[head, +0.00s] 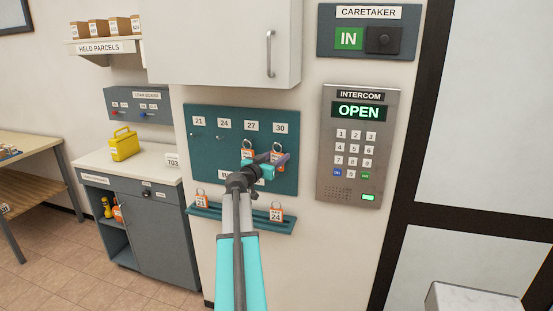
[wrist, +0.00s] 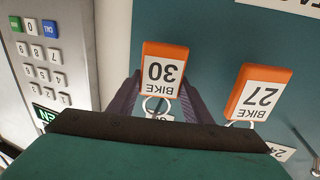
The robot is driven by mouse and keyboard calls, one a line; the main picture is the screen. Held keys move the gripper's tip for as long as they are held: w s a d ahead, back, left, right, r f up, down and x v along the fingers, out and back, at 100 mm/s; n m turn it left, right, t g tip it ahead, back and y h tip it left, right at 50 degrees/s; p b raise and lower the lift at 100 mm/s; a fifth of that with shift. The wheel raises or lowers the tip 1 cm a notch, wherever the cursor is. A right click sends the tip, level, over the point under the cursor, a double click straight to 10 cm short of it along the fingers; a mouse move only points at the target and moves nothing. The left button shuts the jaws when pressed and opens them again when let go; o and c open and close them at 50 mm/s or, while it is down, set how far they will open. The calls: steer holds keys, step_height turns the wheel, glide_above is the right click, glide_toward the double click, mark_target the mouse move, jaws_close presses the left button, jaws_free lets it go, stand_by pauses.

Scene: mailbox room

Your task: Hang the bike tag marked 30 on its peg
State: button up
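The orange-and-white bike tag marked 30 (wrist: 163,73) hangs upright by its ring at the right end of the teal board (head: 215,150), below the label 30 (head: 280,128). It shows upside down in the wrist view. The ring (wrist: 156,107) seems to be around the peg, but the peg itself is hard to make out. My gripper (head: 270,162) is in front of this tag, its fingers spread on either side of it, and appears open. Part of the tag is hidden by my gripper in the head view.
Tag 27 (wrist: 259,95) hangs close beside tag 30. Tags 21 (head: 201,200) and 24 (head: 276,214) are on the lower rail (head: 240,217). Pegs under 21 and 24 look bare. The intercom (head: 360,145) is to the right and a cabinet (head: 225,40) is above.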

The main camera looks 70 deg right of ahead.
steer(key=o, duration=0.5)
steer(key=shift+c, duration=0.2)
steer(key=shift+a, duration=0.1)
steer(key=b+v, duration=0.4)
steer(key=v, duration=0.9)
steer(key=shift+a+b, duration=0.35)
steer(key=shift+b, duration=0.05)
steer(key=shift+w, duration=0.1)
